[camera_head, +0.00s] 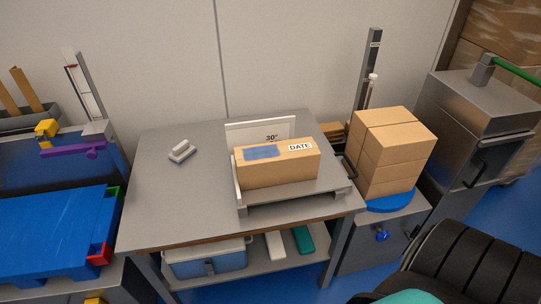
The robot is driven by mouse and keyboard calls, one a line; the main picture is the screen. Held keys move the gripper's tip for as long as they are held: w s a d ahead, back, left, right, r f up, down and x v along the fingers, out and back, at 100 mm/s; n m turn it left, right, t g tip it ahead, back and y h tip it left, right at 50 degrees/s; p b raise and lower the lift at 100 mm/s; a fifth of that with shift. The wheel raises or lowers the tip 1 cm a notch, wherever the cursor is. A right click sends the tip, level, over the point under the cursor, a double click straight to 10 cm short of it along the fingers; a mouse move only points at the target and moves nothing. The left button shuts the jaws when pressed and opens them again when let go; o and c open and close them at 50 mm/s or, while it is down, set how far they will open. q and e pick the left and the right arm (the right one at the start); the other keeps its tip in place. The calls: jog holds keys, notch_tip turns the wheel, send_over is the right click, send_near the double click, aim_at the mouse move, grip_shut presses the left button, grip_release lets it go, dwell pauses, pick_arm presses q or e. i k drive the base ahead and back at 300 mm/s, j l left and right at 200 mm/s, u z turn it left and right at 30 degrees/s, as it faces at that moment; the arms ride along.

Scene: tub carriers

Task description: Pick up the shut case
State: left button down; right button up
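A blue case with a pale lid and a dark front latch (208,263) stands on the lower shelf of the grey table, at the left. Its lid looks shut, and the tabletop overhangs its back part. A white item (275,245) and a teal item (303,239) lie to its right on the same shelf; I cannot tell whether they are cases. Neither of my grippers is in view.
The grey table (165,205) carries a cardboard box (277,170) on a raised metal stand and a small grey block (182,151). A blue platform (50,235) is at left. Stacked cartons (392,150) and a black ribbed object (470,262) are at right.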

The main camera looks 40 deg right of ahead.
aim_at(261, 166)
jog(key=i+z, duration=0.4)
jog(key=i+j+z, duration=0.2)
jog(key=i+z, duration=0.2)
jog(key=i, duration=0.2)
jog(key=z, duration=1.05)
